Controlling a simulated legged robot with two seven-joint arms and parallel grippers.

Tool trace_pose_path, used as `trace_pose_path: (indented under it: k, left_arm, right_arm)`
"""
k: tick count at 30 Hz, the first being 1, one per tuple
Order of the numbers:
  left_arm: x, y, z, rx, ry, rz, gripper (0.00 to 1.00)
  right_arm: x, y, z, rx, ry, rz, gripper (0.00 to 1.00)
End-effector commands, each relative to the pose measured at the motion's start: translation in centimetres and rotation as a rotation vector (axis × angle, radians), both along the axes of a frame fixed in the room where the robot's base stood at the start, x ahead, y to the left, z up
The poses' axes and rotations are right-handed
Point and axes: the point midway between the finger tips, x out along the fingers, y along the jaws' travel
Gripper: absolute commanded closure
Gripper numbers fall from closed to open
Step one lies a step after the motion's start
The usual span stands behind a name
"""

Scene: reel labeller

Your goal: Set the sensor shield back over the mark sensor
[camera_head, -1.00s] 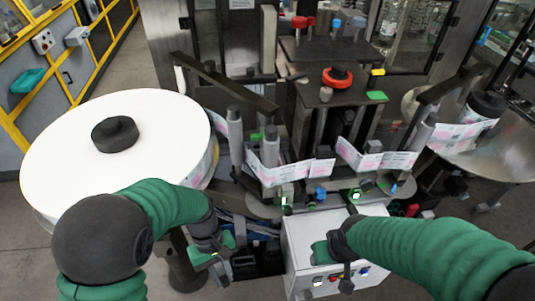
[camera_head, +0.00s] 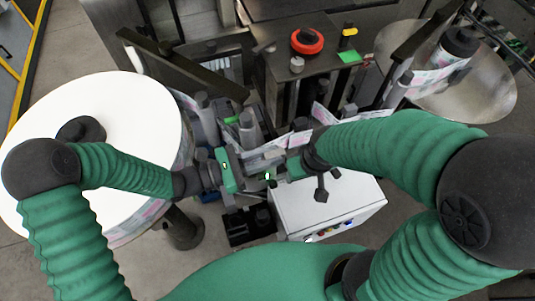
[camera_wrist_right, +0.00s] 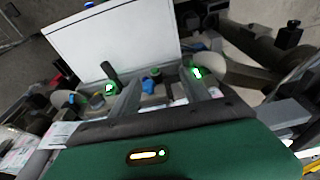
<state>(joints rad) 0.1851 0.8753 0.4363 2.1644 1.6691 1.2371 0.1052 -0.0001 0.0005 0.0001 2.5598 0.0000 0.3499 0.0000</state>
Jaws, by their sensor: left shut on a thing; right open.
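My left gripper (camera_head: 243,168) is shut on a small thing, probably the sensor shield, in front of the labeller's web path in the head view. The jaws and arm hide most of that thing, so its shape and fit cannot be told. My right gripper (camera_head: 290,166) is open just to the right, facing the left one, above the white control box (camera_head: 325,208). A small green-lit part (camera_head: 268,176), maybe the mark sensor, shows between the grippers. In the right wrist view two green-lit parts (camera_wrist_right: 109,88) (camera_wrist_right: 197,73) show beyond the green gripper body.
A big white reel (camera_head: 110,110) stands at left and a metal disc (camera_head: 490,90) at right. The printed web (camera_head: 300,138) and upright rollers (camera_head: 250,130) are close behind the grippers. A red-ringed knob (camera_head: 307,41) sits on the machine top.

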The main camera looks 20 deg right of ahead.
Motion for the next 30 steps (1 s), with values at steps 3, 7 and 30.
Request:
trace_pose_path:
  k: [3, 7, 30]
  left_arm:
    - [1.3, 0.1, -1.5, 0.001, -0.002, -0.001, 1.0]
    - [2.6, 0.1, -2.2, 0.001, -0.001, -0.001, 1.0]
    - [4.1, 0.9, -4.6, 0.0, 0.006, -0.001, 1.0]
  right_arm:
    - [0.0, 0.0, -1.6, 0.0, 0.0, 0.0, 0.46]
    - [-0.1, 0.0, -2.4, 0.0, 0.0, 0.0, 0.46]
    - [-0.1, 0.0, -4.1, 0.0, 0.0, 0.0, 0.46]
